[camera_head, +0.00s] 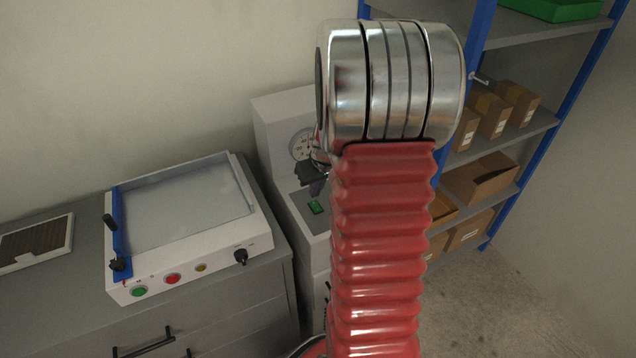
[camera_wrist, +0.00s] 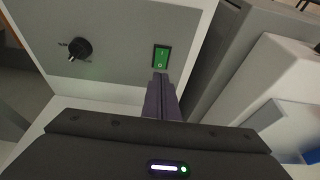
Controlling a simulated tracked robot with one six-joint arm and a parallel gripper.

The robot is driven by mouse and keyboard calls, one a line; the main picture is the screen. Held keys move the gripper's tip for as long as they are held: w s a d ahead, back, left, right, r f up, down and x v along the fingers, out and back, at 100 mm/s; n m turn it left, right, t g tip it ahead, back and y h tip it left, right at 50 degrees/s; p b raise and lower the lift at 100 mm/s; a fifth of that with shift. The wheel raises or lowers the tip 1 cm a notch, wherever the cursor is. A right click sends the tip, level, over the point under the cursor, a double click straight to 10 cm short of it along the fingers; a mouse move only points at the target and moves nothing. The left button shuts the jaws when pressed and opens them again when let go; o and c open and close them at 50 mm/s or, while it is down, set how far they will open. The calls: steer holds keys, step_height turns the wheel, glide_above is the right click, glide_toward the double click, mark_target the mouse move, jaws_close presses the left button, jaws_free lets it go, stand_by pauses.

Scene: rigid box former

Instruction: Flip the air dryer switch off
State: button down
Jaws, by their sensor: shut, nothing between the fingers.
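The air dryer (camera_head: 288,105) is a pale cabinet with a round gauge, standing between the workbench and the shelf rack in the head view. Its green rocker switch (camera_head: 315,208) sits on the grey top panel. In the wrist view the switch (camera_wrist: 161,57) is lit green, with a black knob (camera_wrist: 79,49) to its left. My gripper (camera_wrist: 161,80) is shut and empty, its fingertips just below the lower edge of the switch. I cannot tell whether they touch it. In the head view my gripper (camera_head: 318,187) is dark and partly hidden by my red arm.
A white machine with a blue-edged tray (camera_head: 262,222) stands on the grey cabinet at left, with coloured buttons and a black knob. A filter panel (camera_head: 35,243) lies farther left. A blue-post shelf rack (camera_head: 475,50) with cardboard boxes (camera_head: 480,180) stands at right.

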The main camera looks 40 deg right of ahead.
mark_target(315, 206)
steer(key=shift+s+x, duration=0.15)
steer(key=shift+x, duration=0.8)
steer(key=shift+s+x, duration=0.2)
steer(key=shift+x, duration=0.8)
steer(key=shift+f, duration=0.2)
steer(key=shift+s+a, duration=0.3)
steer(key=shift+s, duration=0.5)
steer(key=shift+r, duration=0.6)
steer(key=v, duration=1.2)
steer(key=shift+r, duration=0.35)
